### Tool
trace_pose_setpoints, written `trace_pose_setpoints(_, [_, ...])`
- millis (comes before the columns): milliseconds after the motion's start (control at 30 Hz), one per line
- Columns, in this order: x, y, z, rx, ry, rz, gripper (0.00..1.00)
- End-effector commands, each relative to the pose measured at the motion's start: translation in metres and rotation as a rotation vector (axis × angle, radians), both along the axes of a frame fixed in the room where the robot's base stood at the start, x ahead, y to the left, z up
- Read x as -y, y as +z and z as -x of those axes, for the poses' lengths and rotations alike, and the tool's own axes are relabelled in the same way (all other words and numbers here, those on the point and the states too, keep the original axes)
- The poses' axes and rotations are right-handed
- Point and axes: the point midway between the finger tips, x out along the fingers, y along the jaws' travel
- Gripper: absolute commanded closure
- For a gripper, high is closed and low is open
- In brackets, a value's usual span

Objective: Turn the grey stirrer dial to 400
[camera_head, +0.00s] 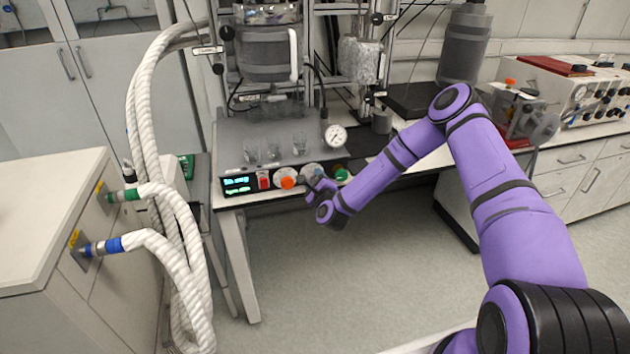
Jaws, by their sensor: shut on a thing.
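The reactor's control panel is a metal front at the bench edge, with a lit display (240,185), a red switch (264,181) and an orange dial (287,181) on a white scale. The grey dial (310,170) sits right of the orange one; its lower part is hidden by my gripper. My gripper (308,182) is at the grey dial, shut on it, reaching in from the front right. The dial's pointer and scale numbers are too small to read. A green knob (341,175) is just right of my gripper.
Glass beakers (275,149) and a round gauge (335,136) stand above the panel. Thick white hoses (150,120) hang at left beside a white cabinet (50,220). The floor (350,270) below my arm is clear.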

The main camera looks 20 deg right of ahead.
Motion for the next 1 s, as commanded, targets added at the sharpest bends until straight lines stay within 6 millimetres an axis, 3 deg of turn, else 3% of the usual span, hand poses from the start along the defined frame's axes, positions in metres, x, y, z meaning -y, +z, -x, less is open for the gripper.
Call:
trace_pose_setpoints(300, [0.0002,-0.0015,0.0009,-0.003,0.000,0.000,0.77])
trace_pose_setpoints(333, [0.0002,-0.0015,0.0009,-0.004,0.000,0.000,0.52])
trace_pose_setpoints(433, [0.0001,-0.0014,0.0008,-0.003,0.000,0.000,0.29])
trace_pose_setpoints(767, [-0.0004,0.0000,0.0001,-0.001,0.001,0.018,0.28])
trace_pose_setpoints(1000, [-0.0005,0.0010,-0.0003,0.003,0.002,0.230,0.28])
